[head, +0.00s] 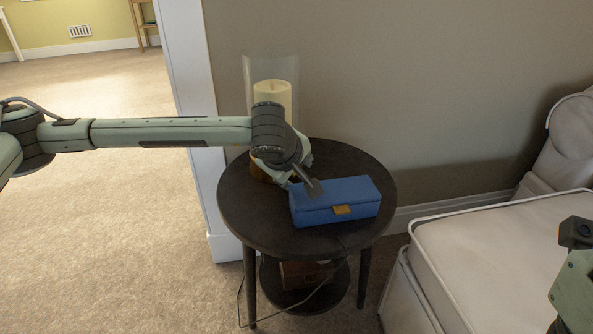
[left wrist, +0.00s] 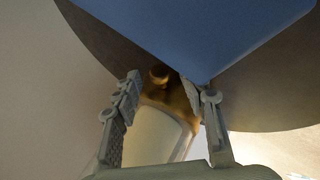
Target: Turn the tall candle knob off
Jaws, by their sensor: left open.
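The tall candle (head: 272,94) is cream-coloured and stands in a clear glass cylinder at the back of the round dark table (head: 240,215). My left gripper (head: 300,172) is in front of its brass-coloured base and hides much of it. In the left wrist view the base (left wrist: 178,98) lies between the fingers, with a small round brown knob (left wrist: 158,73) near the fingertips. My left gripper (left wrist: 163,88) is open there, and its fingers are apart with the knob between or just beyond their tips; contact cannot be told. The right gripper's fingers are not visible.
A blue box (head: 335,200) with a gold clasp lies on the table, close beside my left gripper. A cream sofa (head: 490,265) is at the right. A wall is behind the table, and open carpet (head: 110,230) is at the left. A cord hangs under the table.

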